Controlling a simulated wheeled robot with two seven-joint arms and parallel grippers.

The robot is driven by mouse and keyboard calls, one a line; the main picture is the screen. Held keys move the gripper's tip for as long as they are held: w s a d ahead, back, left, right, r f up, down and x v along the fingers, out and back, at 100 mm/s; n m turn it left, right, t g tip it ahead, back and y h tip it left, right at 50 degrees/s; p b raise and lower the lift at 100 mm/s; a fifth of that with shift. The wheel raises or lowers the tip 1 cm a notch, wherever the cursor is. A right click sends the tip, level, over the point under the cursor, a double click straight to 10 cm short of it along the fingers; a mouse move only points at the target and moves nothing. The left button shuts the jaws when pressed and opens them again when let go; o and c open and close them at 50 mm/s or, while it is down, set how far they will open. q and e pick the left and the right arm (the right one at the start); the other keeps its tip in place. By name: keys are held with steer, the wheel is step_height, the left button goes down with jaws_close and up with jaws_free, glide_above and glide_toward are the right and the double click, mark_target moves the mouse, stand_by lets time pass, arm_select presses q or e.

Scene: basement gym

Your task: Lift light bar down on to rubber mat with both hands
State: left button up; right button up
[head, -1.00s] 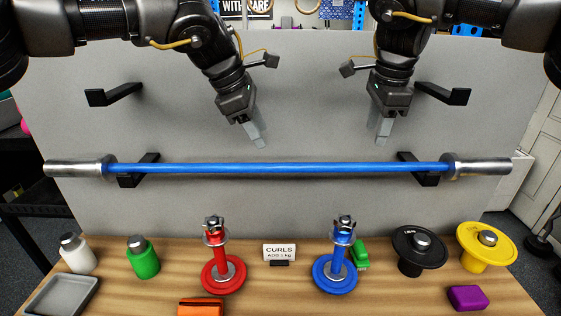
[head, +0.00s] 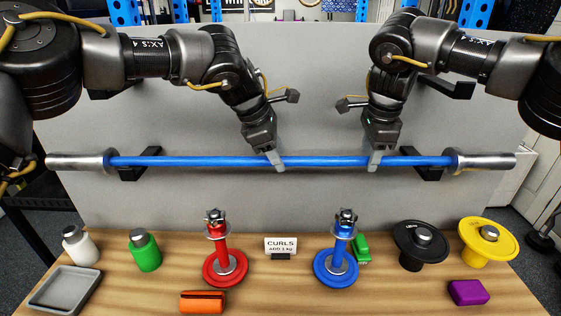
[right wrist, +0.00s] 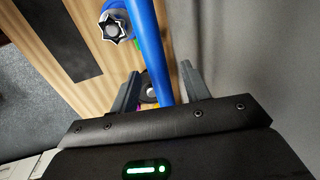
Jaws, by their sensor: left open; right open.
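The light bar (head: 205,161) is blue with silver sleeves at both ends. It lies level on two black hooks on the grey upright panel. My left gripper (head: 275,161) is open at the bar, left of my right gripper; whether the bar sits between its fingers is hard to tell. My right gripper (head: 375,160) is open at the bar, right of the middle. In the right wrist view, the bar (right wrist: 150,50) runs between the open fingers of that gripper (right wrist: 160,90).
Below the bar is a wooden bench (head: 130,290). On it stand a red plate post (head: 224,262), a blue plate post (head: 336,262), a sign (head: 281,245), black (head: 420,245) and yellow (head: 487,243) weights, bottles, and a grey tray (head: 66,289). Upper hooks are behind my arms.

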arm_select(q)
steer(key=shift+d+f, duration=0.25)
steer(key=shift+f, duration=0.3)
arm_select(e)
steer(key=shift+f, duration=0.6)
arm_select(q)
jaws_close()
arm_select(e)
jaws_close()
stand_by(0.3)
arm_select(q)
steer(key=shift+w+r, duration=0.2)
steer(key=shift+r, duration=0.1)
arm_select(e)
steer(key=shift+w+r, duration=0.25)
